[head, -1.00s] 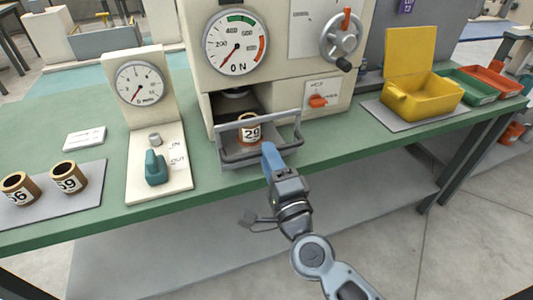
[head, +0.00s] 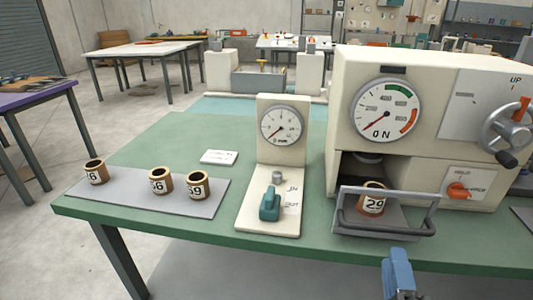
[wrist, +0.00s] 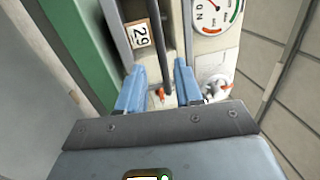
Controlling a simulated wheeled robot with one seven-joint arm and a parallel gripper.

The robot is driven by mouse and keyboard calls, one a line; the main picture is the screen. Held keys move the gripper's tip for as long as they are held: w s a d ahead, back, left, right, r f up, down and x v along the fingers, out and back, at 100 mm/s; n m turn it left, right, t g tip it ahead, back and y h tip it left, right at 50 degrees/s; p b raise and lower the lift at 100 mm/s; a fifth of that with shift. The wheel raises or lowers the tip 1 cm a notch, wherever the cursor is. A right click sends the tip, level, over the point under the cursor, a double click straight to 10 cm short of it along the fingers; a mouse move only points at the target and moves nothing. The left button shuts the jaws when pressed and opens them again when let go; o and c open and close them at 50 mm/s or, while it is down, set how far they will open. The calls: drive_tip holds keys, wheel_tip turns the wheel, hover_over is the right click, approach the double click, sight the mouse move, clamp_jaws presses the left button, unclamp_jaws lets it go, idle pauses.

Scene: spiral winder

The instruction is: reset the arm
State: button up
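My gripper (head: 398,272) is at the bottom of the head view, just in front of and below the guard handle of the machine's tray. In the wrist view my gripper (wrist: 160,78) has its two blue fingers spread apart, with no object held between them. A brown cup labelled 29 (head: 372,198) stands upright on the pulled-out tray (head: 382,219), inside the grey bar frame. The cup's label also shows in the wrist view (wrist: 139,36), beyond the fingers.
The cream machine (head: 430,150) has a dial, an orange knob (head: 458,190) and a handwheel (head: 508,130). A gauge stand (head: 281,155) with a teal lever is left of it. Several cups stand on a grey mat (head: 205,205). The green bench (head: 135,150) has clear room behind.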

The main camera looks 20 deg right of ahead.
drive_tip(key=s+a+n+g+y, duration=0.1)
drive_tip(key=s+a+n+y, duration=0.4)
drive_tip(key=s+n, duration=0.5)
drive_tip(key=s+a+n+g+y, duration=0.1)
drive_tip(key=s+a+n+y, duration=0.5)
drive_tip(key=s+n, duration=0.4)
drive_tip(key=n, duration=0.4)
drive_tip(key=shift+s+a+n, duration=0.4)
